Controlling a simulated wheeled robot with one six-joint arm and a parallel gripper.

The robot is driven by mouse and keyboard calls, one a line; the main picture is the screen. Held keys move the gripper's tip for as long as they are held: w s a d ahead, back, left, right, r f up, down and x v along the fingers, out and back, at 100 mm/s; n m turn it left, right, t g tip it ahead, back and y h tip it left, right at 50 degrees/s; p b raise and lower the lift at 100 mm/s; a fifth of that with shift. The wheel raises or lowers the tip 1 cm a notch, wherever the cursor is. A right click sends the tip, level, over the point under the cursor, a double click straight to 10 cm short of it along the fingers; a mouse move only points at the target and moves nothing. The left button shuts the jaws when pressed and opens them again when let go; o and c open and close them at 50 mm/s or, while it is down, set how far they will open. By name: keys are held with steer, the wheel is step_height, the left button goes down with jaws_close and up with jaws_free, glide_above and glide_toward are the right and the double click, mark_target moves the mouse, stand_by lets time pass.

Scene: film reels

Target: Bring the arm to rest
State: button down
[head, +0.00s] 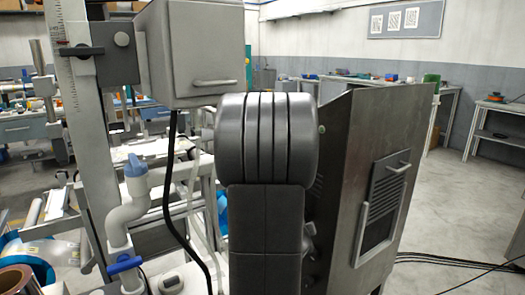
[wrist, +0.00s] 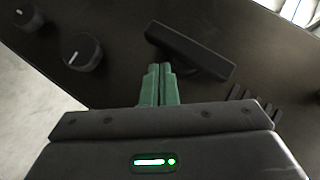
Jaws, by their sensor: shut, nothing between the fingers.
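My gripper (wrist: 160,70) shows in the wrist view with its two green fingers together. It is shut and nothing shows between the fingers. Its fingertips are in front of a dark panel (wrist: 115,35), close to a black bar-shaped handle (wrist: 190,50); I cannot tell whether they touch it. In the head view my own arm (head: 266,140) fills the middle as a dark grey rounded link, and my gripper is hidden there.
Two black knobs (wrist: 82,52) stand on the panel at the left. In the head view a grey metal cabinet (head: 375,180) is right of my arm, and a grey box (head: 195,50) with pipework is left. Cables (head: 450,260) lie on the floor at right.

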steer(key=shift+r+g+p, duration=0.4)
steer(key=shift+r+p, duration=0.15)
steer(key=shift+p, duration=1.1)
steer(key=shift+n+g+h+p, duration=0.3)
steer(key=shift+n+p, duration=0.1)
steer(key=shift+p, duration=0.75)
steer(key=shift+f, duration=0.1)
